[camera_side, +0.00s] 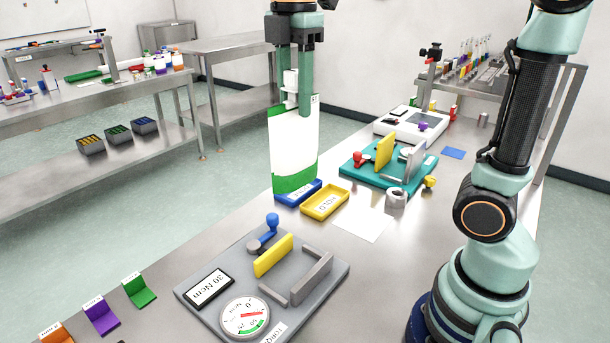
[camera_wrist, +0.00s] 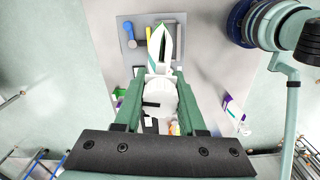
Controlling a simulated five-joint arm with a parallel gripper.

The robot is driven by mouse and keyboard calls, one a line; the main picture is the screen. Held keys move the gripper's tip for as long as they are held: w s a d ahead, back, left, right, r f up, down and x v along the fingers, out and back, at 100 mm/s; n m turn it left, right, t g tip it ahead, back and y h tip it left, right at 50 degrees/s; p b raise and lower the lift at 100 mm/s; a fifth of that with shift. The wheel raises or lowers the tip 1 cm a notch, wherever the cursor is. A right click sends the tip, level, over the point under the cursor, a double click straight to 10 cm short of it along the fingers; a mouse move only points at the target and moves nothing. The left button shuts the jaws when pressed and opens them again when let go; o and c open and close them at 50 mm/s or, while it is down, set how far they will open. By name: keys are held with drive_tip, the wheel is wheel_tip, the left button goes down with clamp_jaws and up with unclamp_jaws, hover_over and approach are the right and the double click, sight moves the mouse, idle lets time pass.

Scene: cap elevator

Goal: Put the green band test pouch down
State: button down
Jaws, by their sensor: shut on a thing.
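The green band test pouch (camera_side: 293,145) is white with a green band along its bottom, and it hangs upright in the side view. My gripper (camera_side: 303,100) is shut on the white spout piece at its top. The pouch's lower edge is over the blue tray (camera_side: 292,197), overlapping its back part; I cannot tell whether it touches the tray floor. In the wrist view the pouch (camera_wrist: 166,45) shows as a narrow white and green shape beyond my gripper's two green fingers (camera_wrist: 160,98).
A yellow tray marked HOLD (camera_side: 325,202) sits right beside the blue one. A teal fixture (camera_side: 388,168) stands behind it, and a grey torque fixture (camera_side: 262,275) with a dial is in front. A white sheet (camera_side: 361,225) lies to the right. Small coloured stands line the front left edge.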

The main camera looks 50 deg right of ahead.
drive_tip(key=w+d+f+n, duration=0.1)
drive_tip(key=w+d, duration=0.3)
drive_tip(key=d, duration=0.7)
drive_tip(key=w+d+f, duration=0.1)
drive_tip(key=w+d, duration=0.4)
drive_tip(key=d, duration=0.7)
wheel_tip(320, 180, down, 20)
drive_tip(key=shift+s+r, duration=0.15)
drive_tip(key=shift+s, duration=0.05)
drive_tip(key=shift+a, duration=0.1)
drive_tip(key=shift+c, duration=2.4)
unclamp_jaws()
drive_tip(key=shift+f, duration=0.2)
